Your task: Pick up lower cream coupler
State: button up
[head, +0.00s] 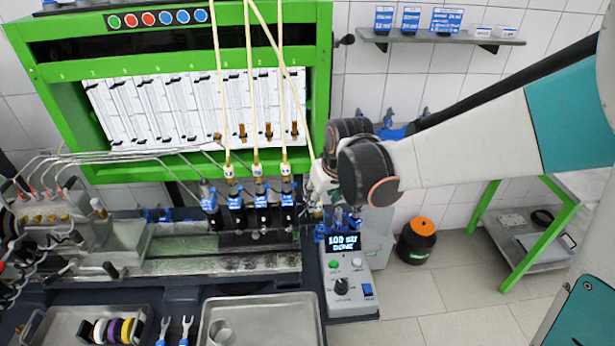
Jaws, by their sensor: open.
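Cream hoses run down in front of the green test bench. Three end in cream couplers with brass parts: a left one (228,171), a middle one (257,170) and a right one (285,169), each above a blue-and-black injector. A further cream hose (297,108) slants down to the right and ends close to my gripper (322,190). Its lower coupler is hard to make out there, partly hidden by my wrist. My gripper is small in the picture, just right of the injector row and above the control box. It is open; I cannot tell whether it touches the hose end.
A control box (347,277) reading "DONE" stands below my gripper. A black bin with orange lid (417,241) stands on open floor at right.

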aim_at(319, 201)
jog(key=shift+x, duration=2.55)
jog(key=shift+w+a, duration=0.1)
jog(key=shift+a, duration=0.05)
jog(key=shift+c, duration=0.3)
grip_shut()
